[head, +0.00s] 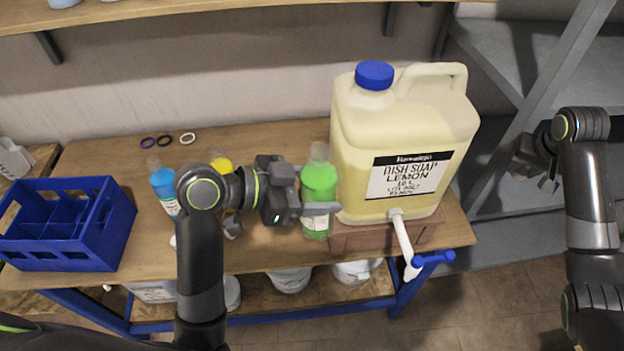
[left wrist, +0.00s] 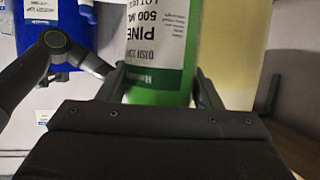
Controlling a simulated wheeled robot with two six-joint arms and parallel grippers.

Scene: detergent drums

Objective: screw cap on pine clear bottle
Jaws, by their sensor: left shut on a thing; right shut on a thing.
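The pine bottle (head: 318,188) holds green liquid and has a clear upper part. It stands upright on the table just left of the big lemon drum. My left gripper (head: 318,209) is shut on its lower body from the left. In the left wrist view the bottle (left wrist: 150,98) with its white label is between both fingers (left wrist: 165,92), and its top is out of view. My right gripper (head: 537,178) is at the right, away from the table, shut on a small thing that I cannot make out. I see no cap clearly.
The lemon dish soap drum (head: 405,145) with a blue cap and a white tap stands close right of the bottle. A blue crate (head: 62,220) is at the left. A blue bottle (head: 164,187) and a yellow bottle (head: 221,165) stand behind my left arm. Several rings (head: 165,139) lie at the back.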

